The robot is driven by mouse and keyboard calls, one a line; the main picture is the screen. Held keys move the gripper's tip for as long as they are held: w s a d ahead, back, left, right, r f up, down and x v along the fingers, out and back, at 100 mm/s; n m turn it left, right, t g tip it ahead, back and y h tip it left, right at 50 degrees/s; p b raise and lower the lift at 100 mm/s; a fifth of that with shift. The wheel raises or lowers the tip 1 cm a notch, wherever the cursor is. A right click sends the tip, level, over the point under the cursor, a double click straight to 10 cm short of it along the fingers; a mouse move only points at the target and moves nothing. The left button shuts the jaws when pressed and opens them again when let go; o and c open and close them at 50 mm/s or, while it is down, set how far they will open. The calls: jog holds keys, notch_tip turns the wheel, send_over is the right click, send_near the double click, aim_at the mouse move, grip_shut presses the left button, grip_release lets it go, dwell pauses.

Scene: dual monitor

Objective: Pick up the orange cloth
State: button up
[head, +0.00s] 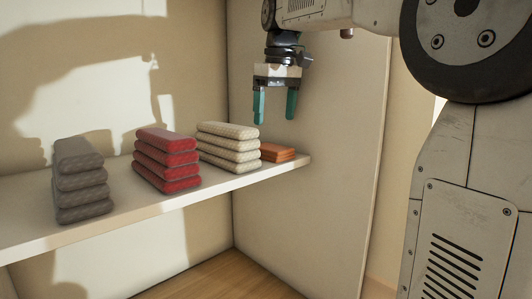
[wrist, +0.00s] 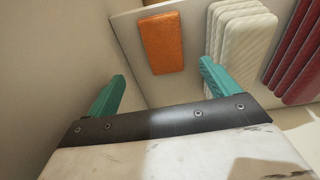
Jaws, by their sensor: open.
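The orange cloth (head: 278,153) lies folded flat at the right end of the shelf in the head view. It also shows in the wrist view (wrist: 162,42), near the top centre, as an orange rectangle. My gripper (head: 274,121) is above the cloth in the head view, with its two teal fingers spread and pointing down. The gripper is open and empty. In the wrist view the fingers (wrist: 160,78) stand wide apart, and the cloth appears beyond and between them, not touched.
The white shelf (head: 130,210) also holds a cream stack (head: 230,148) right beside the cloth, a red stack (head: 167,160) and a grey stack (head: 80,180). A wall panel (head: 320,130) stands close to the right of the cloth. A wooden surface (head: 210,280) lies below.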

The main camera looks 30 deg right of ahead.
aim_at(270, 146)
jog(key=shift+w+d+f, duration=0.15)
jog(key=shift+w+f, duration=0.05)
jog(key=shift+f, duration=0.4)
jog(key=f, duration=0.4)
jog(key=a+f, duration=0.1)
jog(key=f, duration=0.1)
jog(key=shift+w+f, duration=0.3)
jog(key=shift+f, duration=0.1)
jog(key=c, duration=1.2)
jog(key=shift+o, duration=0.2)
jog(key=shift+r, duration=0.15)
notch_tip(270, 146, up, 18)
